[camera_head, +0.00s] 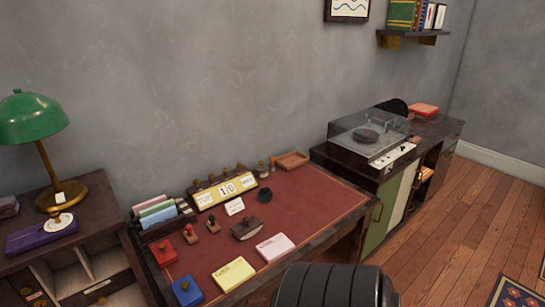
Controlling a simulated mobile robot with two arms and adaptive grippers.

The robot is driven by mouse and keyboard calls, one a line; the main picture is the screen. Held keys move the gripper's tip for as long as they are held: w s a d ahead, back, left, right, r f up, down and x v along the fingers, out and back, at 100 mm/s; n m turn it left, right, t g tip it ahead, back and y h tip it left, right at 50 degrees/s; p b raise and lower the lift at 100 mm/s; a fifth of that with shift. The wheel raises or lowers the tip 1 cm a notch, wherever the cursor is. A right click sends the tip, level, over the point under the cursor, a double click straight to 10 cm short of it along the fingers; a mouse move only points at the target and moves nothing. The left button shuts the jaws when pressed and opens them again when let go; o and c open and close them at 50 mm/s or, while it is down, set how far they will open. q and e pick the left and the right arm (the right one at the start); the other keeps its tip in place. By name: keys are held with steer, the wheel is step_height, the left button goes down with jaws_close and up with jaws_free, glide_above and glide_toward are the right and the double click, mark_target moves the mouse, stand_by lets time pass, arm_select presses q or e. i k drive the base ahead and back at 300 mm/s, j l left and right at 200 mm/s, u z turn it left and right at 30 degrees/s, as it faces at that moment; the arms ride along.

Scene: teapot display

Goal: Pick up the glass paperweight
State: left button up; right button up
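I cannot make out a clearly glass paperweight. A small dark round object (265,195) sits on the red top of the desk (298,205), near its back and to the right of the yellow calendar; I cannot tell whether it is glass. Another dark object with a knob (247,229) lies closer to the middle of the desk. Neither of my grippers is in view.
Stamps, a red box (163,252), a blue box (187,291) and note pads (233,274) occupy the desk's left and front. A black ribbed form (330,286), like a chair back, stands before it. The desk's right part is mostly clear.

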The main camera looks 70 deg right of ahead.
mark_target(265, 194)
steer(key=z, duration=2.2)
steer(key=u, duration=0.35)
steer(key=i+l+u, duration=0.25)
steer(key=l, duration=0.2)
steer(key=l+u, duration=0.25)
steer(key=l, duration=0.2)
steer(key=l+u, duration=0.25)
steer(key=l, duration=0.25)
